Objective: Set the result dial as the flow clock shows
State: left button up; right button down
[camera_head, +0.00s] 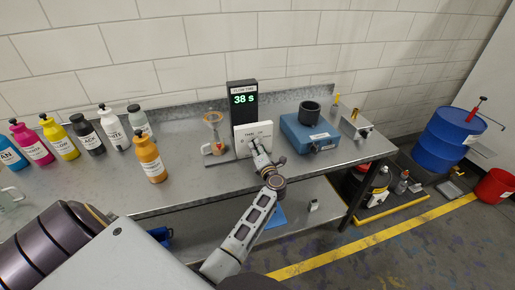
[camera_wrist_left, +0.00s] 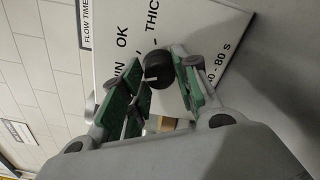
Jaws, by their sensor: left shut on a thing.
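The flow clock (camera_head: 242,99) is a black upright box on the bench, with green digits reading 38 s. In front of it stands the white result dial panel (camera_head: 243,143). The left wrist view shows its lettering, THIN partly hidden, OK and THICK, and a black knob (camera_wrist_left: 158,63) with a white pointer mark. The mark points left in that picture, toward the side with the partly hidden THIN. My left gripper (camera_head: 262,151) is at the panel's front. Its green-padded fingers (camera_wrist_left: 160,75) are shut on the knob. My right gripper is not in view.
A glass flow cup stand (camera_head: 214,138) is left of the panel. A blue device (camera_head: 308,134) with a dark cup (camera_head: 309,112) is to the right. An orange bottle (camera_head: 150,160) and several other bottles stand at left.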

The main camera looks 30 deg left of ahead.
pick_arm(q)
jog(key=shift+f, duration=0.1)
jog(key=o, duration=1)
jog(key=shift+v, duration=3.85)
jog(key=shift+s+d+f, duration=0.1)
jog(key=shift+s+d, duration=0.05)
jog(key=shift+d, duration=0.15)
jog(key=shift+a, duration=0.1)
jog(key=shift+x, duration=4)
